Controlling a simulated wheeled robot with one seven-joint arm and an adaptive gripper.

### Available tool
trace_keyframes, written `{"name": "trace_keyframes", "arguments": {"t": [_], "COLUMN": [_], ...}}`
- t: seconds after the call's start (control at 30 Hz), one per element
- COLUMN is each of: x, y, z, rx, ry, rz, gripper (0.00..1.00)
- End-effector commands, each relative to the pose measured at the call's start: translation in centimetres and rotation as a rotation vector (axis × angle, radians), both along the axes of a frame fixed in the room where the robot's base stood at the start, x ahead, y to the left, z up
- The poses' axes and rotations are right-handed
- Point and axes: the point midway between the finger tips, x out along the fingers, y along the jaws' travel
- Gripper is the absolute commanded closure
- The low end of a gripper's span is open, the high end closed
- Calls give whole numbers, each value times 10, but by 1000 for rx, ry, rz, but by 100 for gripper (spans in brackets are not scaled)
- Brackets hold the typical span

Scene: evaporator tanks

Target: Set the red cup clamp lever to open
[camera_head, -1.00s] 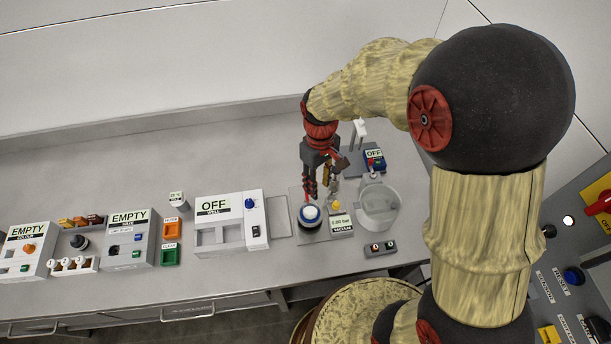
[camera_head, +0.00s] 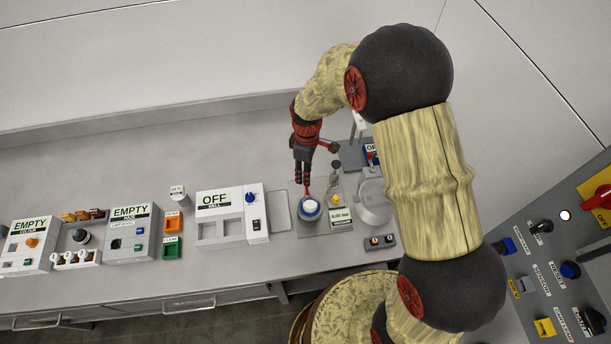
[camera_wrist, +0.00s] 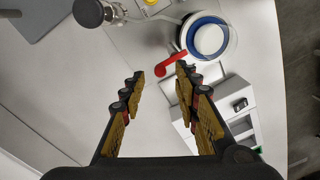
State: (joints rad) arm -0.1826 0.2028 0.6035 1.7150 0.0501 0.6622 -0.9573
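The red cup clamp lever (camera_wrist: 172,65) is a bright red arm with a rounded end, beside the white cup with a blue ring (camera_wrist: 208,38) in the wrist view. In the head view the cup (camera_head: 310,208) stands on the grey plate, and only a sliver of red shows below my fingers. My gripper (camera_wrist: 160,73) is open and empty, its two fingers pointing toward the lever. In the wrist view the lever's rounded end lies just beyond the gap between the fingertips; I cannot tell the height between them. In the head view my gripper (camera_head: 303,182) is just behind the cup.
A grey metal fitting (camera_wrist: 92,12) stands left of the lever. A pressure display (camera_head: 340,217) and a clear vessel (camera_head: 374,203) are right of the cup. The white WELL unit (camera_head: 228,215) stands left. Bare bench lies behind that unit.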

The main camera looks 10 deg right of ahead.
Motion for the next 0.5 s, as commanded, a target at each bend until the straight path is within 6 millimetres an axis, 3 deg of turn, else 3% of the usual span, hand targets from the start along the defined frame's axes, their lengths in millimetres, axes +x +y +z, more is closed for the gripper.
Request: {"name": "trace_keyframes", "arguments": {"t": [0.2, 0.5], "x": [0, -1], "y": [1, 1], "z": [-21, -25], "rx": [0, 0], "ry": [-1, -1], "rz": [0, -1], "gripper": [68, 68]}}
